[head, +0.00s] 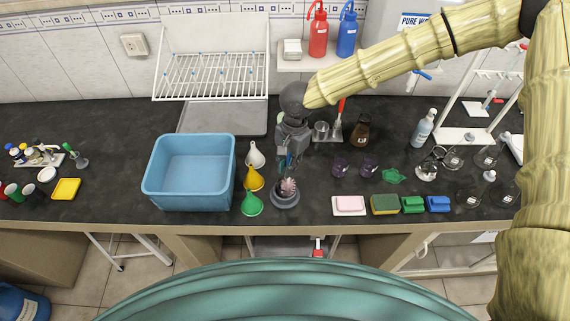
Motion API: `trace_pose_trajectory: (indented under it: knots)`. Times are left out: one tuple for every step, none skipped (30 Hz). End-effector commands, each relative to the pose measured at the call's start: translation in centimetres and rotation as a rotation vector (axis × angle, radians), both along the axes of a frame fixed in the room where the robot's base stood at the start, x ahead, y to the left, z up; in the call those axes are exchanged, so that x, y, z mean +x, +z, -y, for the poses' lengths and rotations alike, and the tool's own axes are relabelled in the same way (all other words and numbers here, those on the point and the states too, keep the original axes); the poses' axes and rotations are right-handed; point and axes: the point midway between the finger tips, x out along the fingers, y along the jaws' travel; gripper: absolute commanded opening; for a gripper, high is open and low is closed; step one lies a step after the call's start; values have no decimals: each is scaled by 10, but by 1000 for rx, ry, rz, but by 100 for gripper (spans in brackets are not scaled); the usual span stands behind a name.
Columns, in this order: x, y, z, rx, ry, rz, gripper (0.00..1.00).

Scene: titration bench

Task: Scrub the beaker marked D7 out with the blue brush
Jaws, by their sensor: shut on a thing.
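My gripper (288,157) points down above a round grey holder (285,201) near the bench's front edge. It is shut on a thin blue piece (284,163), which looks like the handle of the blue brush. A pinkish bristly head (288,187) shows in the holder just below; I cannot tell whether it belongs to the held brush. Two dark purple-tinted vessels (340,166) (369,167) with small labels stand right of my gripper. Clear labelled glassware (468,198) stands at the right. The labels are too small to read, so I cannot tell which is D7.
A blue basin (189,206) stands left of my gripper, with white, yellow and green funnels (254,179) between. Sponges (385,205) line the front edge at right. A brown bottle (361,130) and wash bottle (422,129) stand behind.

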Motion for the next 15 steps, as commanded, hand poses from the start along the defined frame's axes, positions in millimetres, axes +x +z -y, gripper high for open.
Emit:
trace_pose_trajectory:
  knots:
    - [1, -1, 1, -3, -1, 0, 0]
    - [2, -1, 1, -3, -1, 0, 0]
    - [3, -1, 0, -3, -1, 0, 0]
    - [4, -1, 0, -3, -1, 0, 0]
    - [5, -1, -1, -3, -1, 0, 0]
    - [7, 0, -2, -3, -1, 0, 0]
    - [9, 0, -3, -3, -1, 0, 0]
    - [10, 0, -4, -3, -2, 0, 0]
    - [12, 0, -4, -4, -1, 1, 0]
    - [13, 0, -5, -4, -1, 1, 0]
    - [14, 0, -5, -4, -1, 1, 0]
    - [15, 0, -6, -3, 0, 1, 0]
    - [16, 1, -6, -3, 0, 1, 0]
    - [16, 1, -6, -3, 0, 1, 0]
    - [16, 1, -7, -3, 0, 1, 0]
